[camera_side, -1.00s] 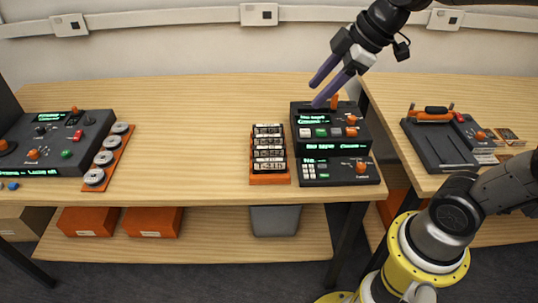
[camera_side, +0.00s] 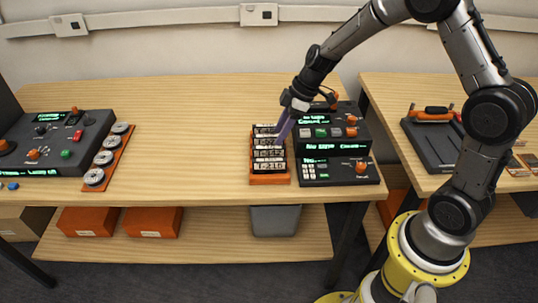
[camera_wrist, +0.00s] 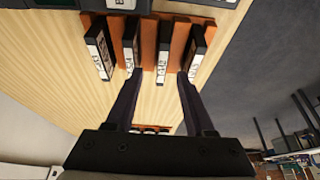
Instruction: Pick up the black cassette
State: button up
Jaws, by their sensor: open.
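Several black cassettes (camera_side: 268,154) with white labels stand in a row in an orange rack (camera_side: 269,180) near the front middle of the table. In the wrist view the orange rack (camera_wrist: 180,38) holds them on edge, side by side. My gripper (camera_side: 279,144) is at the rack's right side, pointing down at the cassettes. In the wrist view my gripper (camera_wrist: 160,73) is open, its fingertips spread to either side of the third cassette from the left (camera_wrist: 164,50). That cassette sits in the rack, and nothing is gripped. Its contact with the fingertips cannot be told.
Dark stacked machines (camera_side: 340,168) with green displays stand close to the right of the rack. A control console (camera_side: 60,140) and an orange tray of reels (camera_side: 110,155) are at the left. The table between tray and rack is clear. A second table (camera_side: 390,90) stands at the right.

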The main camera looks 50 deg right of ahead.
aim_at(271, 147)
jog(key=shift+a+x, duration=0.1)
jog(key=shift+x, duration=1.6)
jog(key=shift+a+x, duration=0.15)
jog(key=shift+x, duration=1.5)
jog(key=shift+r, duration=0.1)
jog(key=shift+c, duration=0.3)
grip_shut()
